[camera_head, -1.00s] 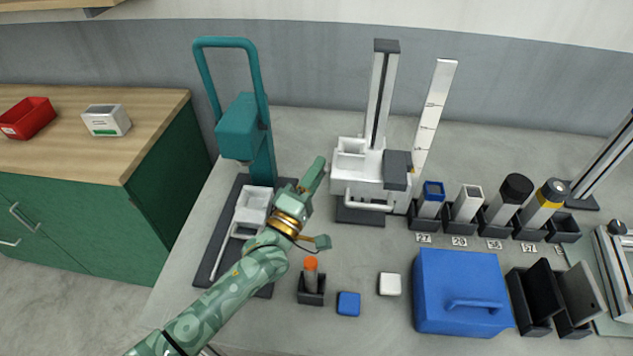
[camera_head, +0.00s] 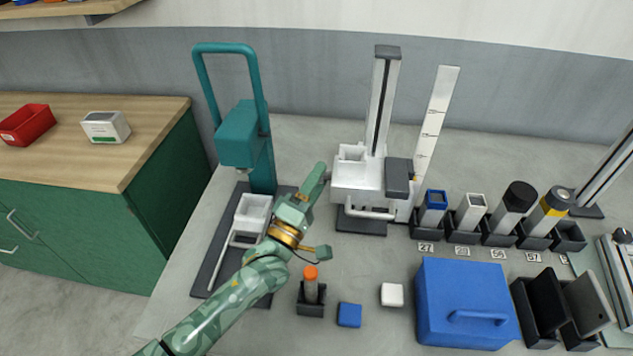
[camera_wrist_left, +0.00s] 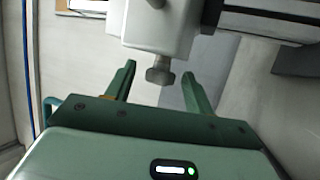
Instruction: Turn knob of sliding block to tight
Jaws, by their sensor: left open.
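The white sliding block (camera_head: 357,178) sits on a vertical column (camera_head: 383,100) with a dark base, right of centre in the head view. In the left wrist view, the block (camera_wrist_left: 160,22) shows a grey knob (camera_wrist_left: 160,70) on a short stem facing my gripper. My left gripper (camera_head: 318,180) is at the left side of the block in the head view. In the wrist view its open fingers (camera_wrist_left: 158,82) stand on either side of the knob, with a gap on both sides. The knob is hidden in the head view. My right gripper is not in view.
A teal press (camera_head: 242,135) stands left of my arm. An orange-topped tool (camera_head: 311,285) in a black holder, a blue block (camera_head: 349,315) and a white block (camera_head: 391,295) lie in front. Tube holders and a blue box (camera_head: 465,290) fill the right.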

